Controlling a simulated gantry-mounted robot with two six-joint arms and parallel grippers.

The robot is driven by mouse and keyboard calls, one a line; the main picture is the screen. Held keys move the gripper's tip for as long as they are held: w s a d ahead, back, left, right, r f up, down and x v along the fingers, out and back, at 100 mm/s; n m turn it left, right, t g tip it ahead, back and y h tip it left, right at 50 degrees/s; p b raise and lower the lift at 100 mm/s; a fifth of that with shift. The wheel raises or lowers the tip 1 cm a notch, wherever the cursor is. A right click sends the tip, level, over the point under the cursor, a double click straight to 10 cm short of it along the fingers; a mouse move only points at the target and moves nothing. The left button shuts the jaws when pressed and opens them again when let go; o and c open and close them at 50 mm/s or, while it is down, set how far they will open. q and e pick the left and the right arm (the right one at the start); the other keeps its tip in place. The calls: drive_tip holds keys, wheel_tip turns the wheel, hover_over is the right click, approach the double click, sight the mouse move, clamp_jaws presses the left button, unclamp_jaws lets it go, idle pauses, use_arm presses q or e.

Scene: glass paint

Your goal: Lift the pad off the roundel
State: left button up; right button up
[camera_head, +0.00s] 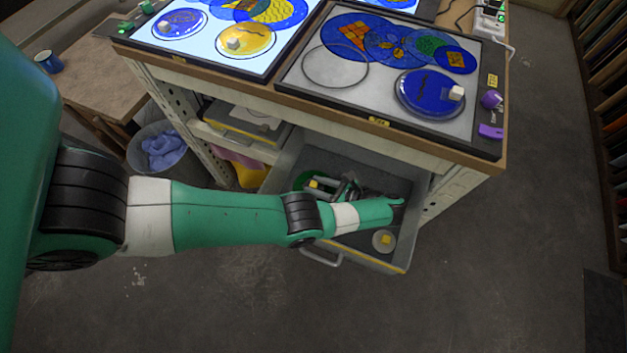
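A dark blue roundel (425,108) lies on the unlit right panel, with a small cream block (456,93) on its right part; I cannot tell whether this block is the pad. On the lit left panel, a yellow roundel (258,38) and a blue roundel (190,16) each carry a similar pale block. My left arm reaches over the open drawer, far below the panels. My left gripper (399,203) is at the arm's end, mostly hidden by the wrist, so its fingers cannot be made out. My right gripper is out of view.
The open drawer (405,262) holds a pale disc with a yellow block (384,240) and other partly hidden items. Overlapping coloured glass discs (395,44) lie at the right panel's back. A bin (165,150) holds blue cloth.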

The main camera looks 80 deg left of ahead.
use_arm(q)
clamp_jaws()
wheel_tip(320, 180, up, 10)
drive_tip(key=p, duration=0.9)
drive_tip(key=shift+p, duration=0.35)
